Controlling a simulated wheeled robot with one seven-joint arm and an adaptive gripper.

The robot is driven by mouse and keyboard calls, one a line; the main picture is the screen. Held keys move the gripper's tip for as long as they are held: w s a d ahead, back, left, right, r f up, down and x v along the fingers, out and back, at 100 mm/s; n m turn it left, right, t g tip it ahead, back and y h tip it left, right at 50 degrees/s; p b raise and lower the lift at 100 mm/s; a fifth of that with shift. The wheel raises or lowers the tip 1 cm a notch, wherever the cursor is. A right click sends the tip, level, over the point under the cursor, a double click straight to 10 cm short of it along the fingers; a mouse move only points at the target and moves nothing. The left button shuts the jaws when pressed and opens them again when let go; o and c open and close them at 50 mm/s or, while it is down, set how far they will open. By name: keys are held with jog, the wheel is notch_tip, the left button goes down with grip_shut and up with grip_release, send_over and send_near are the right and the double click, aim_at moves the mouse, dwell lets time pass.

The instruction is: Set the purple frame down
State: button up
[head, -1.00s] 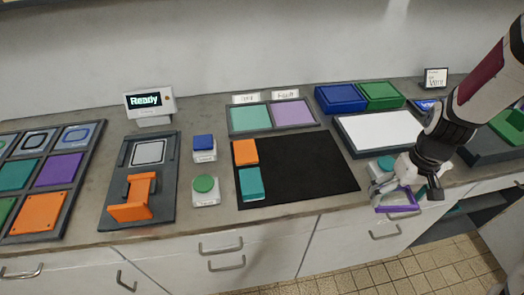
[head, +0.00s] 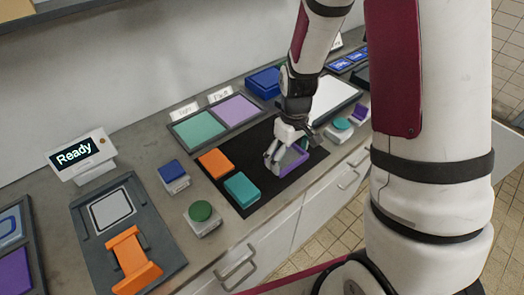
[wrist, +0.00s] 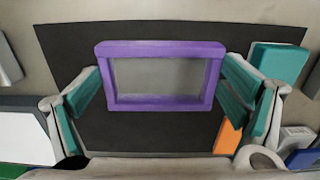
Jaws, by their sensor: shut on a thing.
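The purple frame (head: 291,163) is an open rectangle with a grey inside. My gripper (head: 278,152) is shut on it, over the right part of the black mat (head: 262,205). In the wrist view the frame (wrist: 160,49) sits between the two teal finger pads, with black mat around it. I cannot tell whether the frame touches the mat. An orange block (head: 215,164) and a teal block (head: 241,189) lie on the mat's left side, apart from the frame.
Behind the mat is a tray with a green panel (head: 199,128) and a lilac panel (head: 237,110). Blue (head: 173,175) and green (head: 201,214) buttons stand left of the mat. A white panel (head: 335,95) and a teal button (head: 341,125) are to its right. The counter's front edge is close.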

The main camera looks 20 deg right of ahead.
jog(key=w+a, duration=0.1)
jog(key=w, duration=0.1)
jog(key=w+a, duration=0.3)
jog(key=w, duration=0.2)
jog(key=shift+w+a+f, duration=0.1)
jog(key=shift+a+f, duration=0.25)
jog(key=shift+f, duration=0.05)
jog(key=shift+f+p, duration=0.45)
jog(key=shift+f, duration=1.3)
jog(key=shift+f, duration=0.1)
jog(key=o, duration=0.9)
